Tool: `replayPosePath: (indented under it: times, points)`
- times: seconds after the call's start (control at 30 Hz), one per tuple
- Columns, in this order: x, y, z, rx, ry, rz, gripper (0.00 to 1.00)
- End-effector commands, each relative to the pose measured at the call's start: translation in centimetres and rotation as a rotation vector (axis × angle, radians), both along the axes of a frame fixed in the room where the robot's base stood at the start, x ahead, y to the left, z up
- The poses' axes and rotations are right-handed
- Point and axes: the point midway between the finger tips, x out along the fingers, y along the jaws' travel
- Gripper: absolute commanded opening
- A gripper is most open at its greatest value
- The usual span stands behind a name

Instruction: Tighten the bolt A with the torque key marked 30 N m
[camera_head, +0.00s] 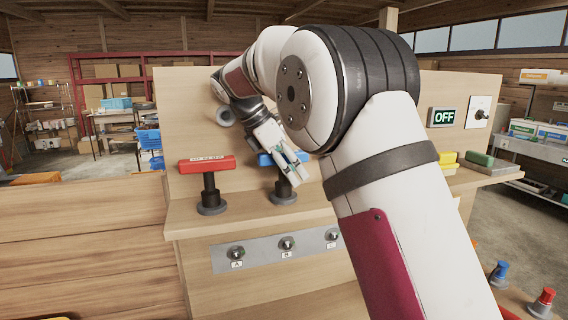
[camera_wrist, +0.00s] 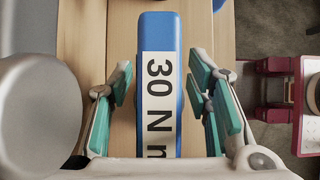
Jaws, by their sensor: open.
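The blue torque key (camera_wrist: 158,35) reads "30 N" and part of an "m" in the wrist view. In the head view its blue handle (camera_head: 266,160) shows partly behind my gripper, on a dark stem. My gripper (camera_head: 293,168) is open, with its teal-padded fingers (camera_wrist: 162,82) on either side of the blue handle. Gaps show between pads and handle in the wrist view. Bolt A (camera_head: 236,253) sits on the grey plate on the bench front, above its "A" label, left of bolt B (camera_head: 287,244).
A red-handled key (camera_head: 207,165) stands left of the blue one; its label is too small to read. Bolt C (camera_head: 333,235) is partly hidden by my arm. Yellow (camera_head: 447,158) and green (camera_head: 479,158) handles, an OFF display (camera_head: 443,117) and a switch (camera_head: 481,112) are right.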

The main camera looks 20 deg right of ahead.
Motion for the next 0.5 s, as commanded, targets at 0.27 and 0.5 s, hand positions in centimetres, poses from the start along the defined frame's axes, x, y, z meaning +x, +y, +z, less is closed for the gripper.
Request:
replayPosePath:
  times: [0.27,0.5]
  points:
    - [0.04,0.02,0.0,0.0,0.0,0.0,0.02]
    - [0.05,0.02,0.03,0.0,-0.001,0.001,0.0]
